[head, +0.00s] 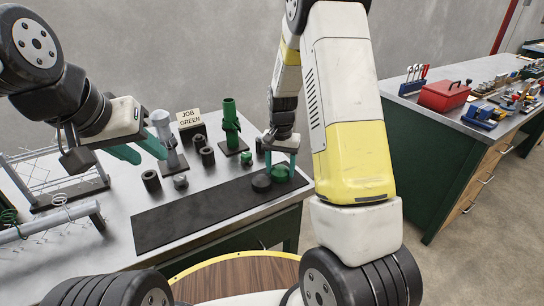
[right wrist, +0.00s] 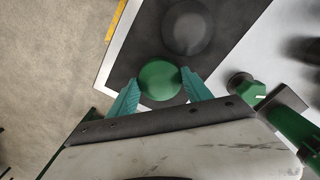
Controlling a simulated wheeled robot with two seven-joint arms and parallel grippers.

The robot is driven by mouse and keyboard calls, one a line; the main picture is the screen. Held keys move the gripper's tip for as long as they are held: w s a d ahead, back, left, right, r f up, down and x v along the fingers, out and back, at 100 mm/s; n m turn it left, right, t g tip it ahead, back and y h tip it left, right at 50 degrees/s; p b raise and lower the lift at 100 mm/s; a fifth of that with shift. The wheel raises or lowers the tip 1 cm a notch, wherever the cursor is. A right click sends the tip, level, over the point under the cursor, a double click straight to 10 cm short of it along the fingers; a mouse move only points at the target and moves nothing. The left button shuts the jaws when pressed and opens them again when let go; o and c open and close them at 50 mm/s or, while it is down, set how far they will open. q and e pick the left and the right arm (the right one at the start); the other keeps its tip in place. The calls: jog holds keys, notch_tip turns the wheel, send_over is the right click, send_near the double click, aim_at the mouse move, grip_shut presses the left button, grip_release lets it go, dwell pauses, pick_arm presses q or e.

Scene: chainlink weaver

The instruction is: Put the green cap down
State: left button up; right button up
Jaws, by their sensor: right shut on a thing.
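The green cap (head: 280,174) is at the right end of the black mat (head: 190,218); it also shows in the right wrist view (right wrist: 160,81). My right gripper (head: 280,164) points down and is shut on the cap, one teal finger on each side. I cannot tell whether the cap touches the mat. A black cap (head: 261,183) lies on the mat just left of the green one, and it shows above the green cap in the right wrist view (right wrist: 188,28). My left gripper (head: 148,154) is over the left of the bench, its teal fingers apart and nothing visible between them.
A green cylinder (head: 230,125) and a grey cylinder (head: 168,138) stand behind the mat, with several small dark pieces and a "JOB GREEN" sign (head: 190,119). A wire rack (head: 50,180) is at the left. The mat's left and middle are clear.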

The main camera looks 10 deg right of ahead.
aim_at(280, 167)
jog(key=shift+f, duration=0.15)
jog(key=o, duration=1.4)
jog(key=shift+c, duration=0.2)
notch_tip(280, 167, up, 12)
jog(key=s+r+n+t+y, duration=0.2)
jog(key=s+r+t, duration=0.1)
jog(key=s+r, duration=0.75)
jog(key=s+a+r+n+t, duration=0.1)
jog(key=s+r, duration=0.1)
jog(key=s, duration=0.4)
jog(key=s+r+n+t, duration=0.2)
jog(key=s, duration=0.5)
jog(key=shift+s+a+r+n, duration=0.25)
jog(key=shift+a+n, duration=0.05)
jog(key=shift+a, duration=0.1)
